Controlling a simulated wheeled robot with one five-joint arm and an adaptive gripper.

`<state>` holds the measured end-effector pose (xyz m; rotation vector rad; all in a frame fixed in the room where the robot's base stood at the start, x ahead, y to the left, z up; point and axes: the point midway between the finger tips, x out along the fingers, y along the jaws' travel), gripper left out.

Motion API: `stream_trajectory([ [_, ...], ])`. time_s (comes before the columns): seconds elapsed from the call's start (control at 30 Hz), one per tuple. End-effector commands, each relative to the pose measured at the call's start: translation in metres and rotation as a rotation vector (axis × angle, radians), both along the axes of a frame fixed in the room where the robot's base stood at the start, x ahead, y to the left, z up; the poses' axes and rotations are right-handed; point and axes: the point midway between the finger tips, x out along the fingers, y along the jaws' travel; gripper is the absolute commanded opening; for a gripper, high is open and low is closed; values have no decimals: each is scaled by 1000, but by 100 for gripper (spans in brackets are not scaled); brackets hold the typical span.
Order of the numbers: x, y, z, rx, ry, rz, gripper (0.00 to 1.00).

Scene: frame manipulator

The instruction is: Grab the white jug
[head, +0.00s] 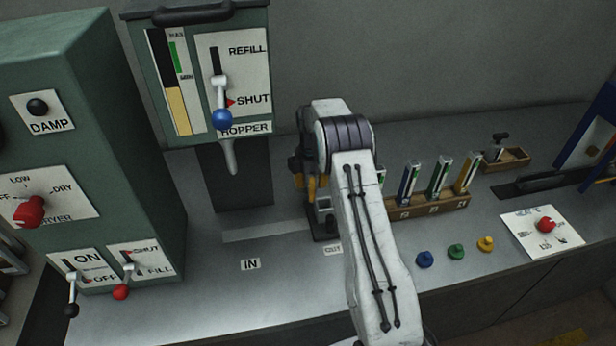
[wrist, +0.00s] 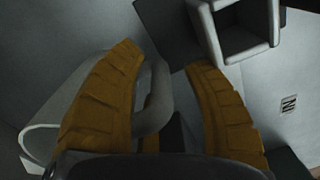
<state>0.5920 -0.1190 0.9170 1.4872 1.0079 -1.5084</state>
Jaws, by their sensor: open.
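The pale grey-white jug (wrist: 42,138) shows at the left of the wrist view, partly behind the left finger. Its looped handle (wrist: 158,98) stands between the two yellow fingers of my gripper (wrist: 165,58). The fingers are apart, one on each side of the handle; I cannot tell whether either touches it. In the head view my gripper (head: 306,187) is mostly hidden behind my arm, with bits of yellow finger showing at its left. I cannot make out the jug there.
The hopper (head: 200,70) with its blue-knobbed lever hangs at the back left, over a bare counter strip near the IN label (head: 250,265). A green dryer cabinet (head: 70,130) stands left. A wooden rack (head: 430,208) of vials is right of my arm. A square spout (wrist: 240,45) is close above the fingers.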

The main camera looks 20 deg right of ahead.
Motion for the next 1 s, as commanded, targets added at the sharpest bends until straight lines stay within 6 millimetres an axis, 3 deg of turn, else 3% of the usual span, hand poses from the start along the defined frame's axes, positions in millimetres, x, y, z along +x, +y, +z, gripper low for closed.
stream_trajectory([
  [0.23, 0, 0, -1, 0, 1, 0, 48],
  [0.77, 0, 0, -1, 0, 1, 0, 1],
  [1.0, 0, 0, -1, 0, 1, 0, 0],
])
